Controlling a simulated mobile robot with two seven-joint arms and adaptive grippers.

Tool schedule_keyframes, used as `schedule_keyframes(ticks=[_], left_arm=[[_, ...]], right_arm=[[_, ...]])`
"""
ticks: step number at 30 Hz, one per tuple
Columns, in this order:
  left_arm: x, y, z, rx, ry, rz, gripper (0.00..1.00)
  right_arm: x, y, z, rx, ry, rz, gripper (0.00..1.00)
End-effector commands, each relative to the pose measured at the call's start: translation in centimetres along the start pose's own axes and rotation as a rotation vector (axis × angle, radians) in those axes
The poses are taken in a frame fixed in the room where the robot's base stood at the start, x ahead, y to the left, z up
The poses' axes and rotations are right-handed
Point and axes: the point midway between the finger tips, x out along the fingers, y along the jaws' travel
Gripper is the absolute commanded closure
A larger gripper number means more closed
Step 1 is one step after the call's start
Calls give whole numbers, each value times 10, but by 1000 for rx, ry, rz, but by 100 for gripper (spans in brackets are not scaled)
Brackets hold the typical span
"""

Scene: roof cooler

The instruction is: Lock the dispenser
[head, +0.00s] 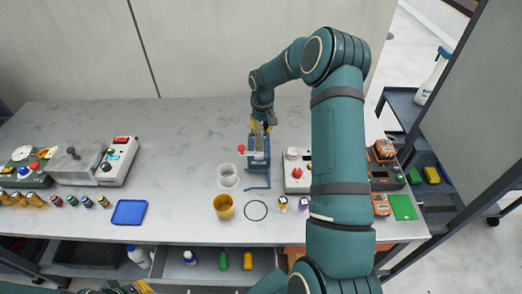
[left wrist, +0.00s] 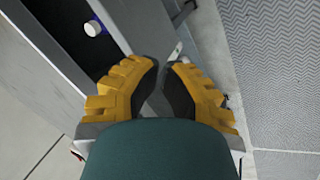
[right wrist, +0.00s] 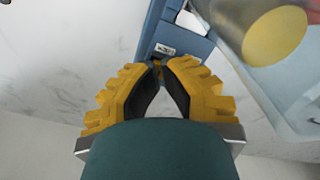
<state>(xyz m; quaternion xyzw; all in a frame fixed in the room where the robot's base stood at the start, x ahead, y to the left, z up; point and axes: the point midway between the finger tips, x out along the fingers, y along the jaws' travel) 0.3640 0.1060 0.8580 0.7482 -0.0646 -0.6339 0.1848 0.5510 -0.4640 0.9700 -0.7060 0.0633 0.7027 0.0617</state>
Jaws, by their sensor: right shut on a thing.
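The blue dispenser (head: 258,163) stands upright on the bench near the middle, with a red knob (head: 241,148) at its left side. A clear cup (head: 228,176) is beside its left foot. My right gripper (head: 259,127) is at the dispenser's upper far end, shut on a small part there. In the right wrist view the fingertips (right wrist: 158,63) meet at the blue body (right wrist: 150,38), next to a small white label; the gripped part is mostly hidden. My left gripper (left wrist: 161,66) is shut and empty, low in front of the bench; it barely shows in the head view (head: 143,287).
A blue tray (head: 129,212) and instruments stand left. A white device with a red button (head: 297,172) is close right. An open drawer (head: 210,267) juts out below.

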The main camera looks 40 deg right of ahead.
Motion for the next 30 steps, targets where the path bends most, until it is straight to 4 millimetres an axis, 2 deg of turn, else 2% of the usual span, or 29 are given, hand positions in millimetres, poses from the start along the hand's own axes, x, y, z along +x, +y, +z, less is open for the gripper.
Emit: schedule_keyframes(ticks=[5,30], left_arm=[[-4,1,0,0,0,0,100],[-36,14,-5,0,0,0,100]], right_arm=[[-3,-2,2,-1,-7,-3,100],[-66,0,1,0,-3,-1,100]])
